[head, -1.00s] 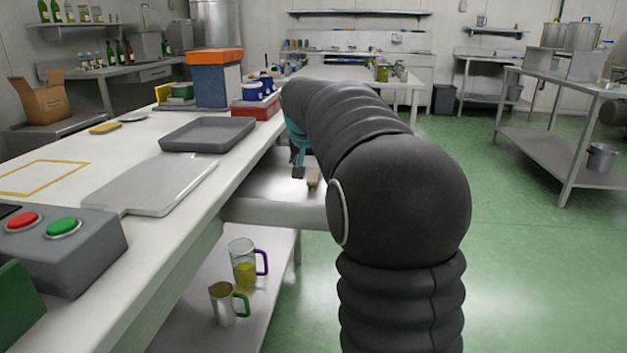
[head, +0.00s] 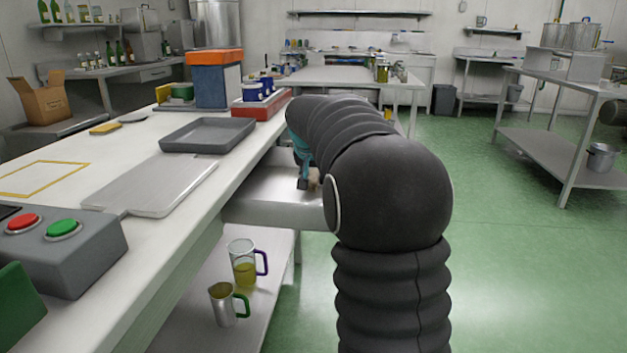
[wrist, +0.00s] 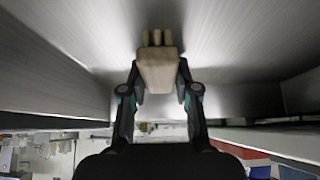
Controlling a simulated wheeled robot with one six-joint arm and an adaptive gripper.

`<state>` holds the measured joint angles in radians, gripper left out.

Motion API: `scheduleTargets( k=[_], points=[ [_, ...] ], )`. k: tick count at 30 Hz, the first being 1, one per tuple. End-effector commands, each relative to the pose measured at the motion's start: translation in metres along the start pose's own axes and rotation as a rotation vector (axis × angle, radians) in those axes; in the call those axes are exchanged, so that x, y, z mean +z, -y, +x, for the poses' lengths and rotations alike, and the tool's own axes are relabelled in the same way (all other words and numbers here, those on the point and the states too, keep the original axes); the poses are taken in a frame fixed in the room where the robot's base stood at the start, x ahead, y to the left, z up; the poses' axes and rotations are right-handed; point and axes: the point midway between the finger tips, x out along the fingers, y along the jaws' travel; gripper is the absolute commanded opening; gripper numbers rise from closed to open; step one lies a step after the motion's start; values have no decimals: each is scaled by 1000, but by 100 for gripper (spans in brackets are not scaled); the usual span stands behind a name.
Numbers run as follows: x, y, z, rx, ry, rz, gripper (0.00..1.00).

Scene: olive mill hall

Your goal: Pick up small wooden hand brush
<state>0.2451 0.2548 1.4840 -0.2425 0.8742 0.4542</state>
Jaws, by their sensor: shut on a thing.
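The small wooden hand brush (wrist: 158,68) is a pale wooden block with several short tufts. In the wrist view it sits between the two dark fingers of my gripper (wrist: 159,82), which touch its sides. In the head view only a bit of the brush (head: 313,178) shows, beside my gripper (head: 304,182) and partly hidden by my arm. The brush is at the open metal drawer (head: 265,190) under the worktable. I cannot tell whether it still touches the drawer floor.
The drawer walls stand close around my gripper. Above the drawer is the white worktable (head: 95,165) with a grey tray (head: 207,135) and a cutting board (head: 155,186). A glass jug (head: 243,265) and a metal jug (head: 222,303) stand on the shelf below.

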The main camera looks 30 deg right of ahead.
Motion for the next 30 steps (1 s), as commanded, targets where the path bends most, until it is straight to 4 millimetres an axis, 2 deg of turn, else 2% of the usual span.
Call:
scheduleTargets(
  k=[8, 11, 15, 21, 30],
  points=[
    [-4, 0, -6, 0, 0, 0, 0],
    [-10, 0, -14, -1, -3, 1, 0],
    [-24, 0, -36, 0, -4, 0, 0],
    [-41, -46, -55, 3, -4, 7, 0],
    [-60, -94, -77, 1, -2, 4, 0]
  ],
)
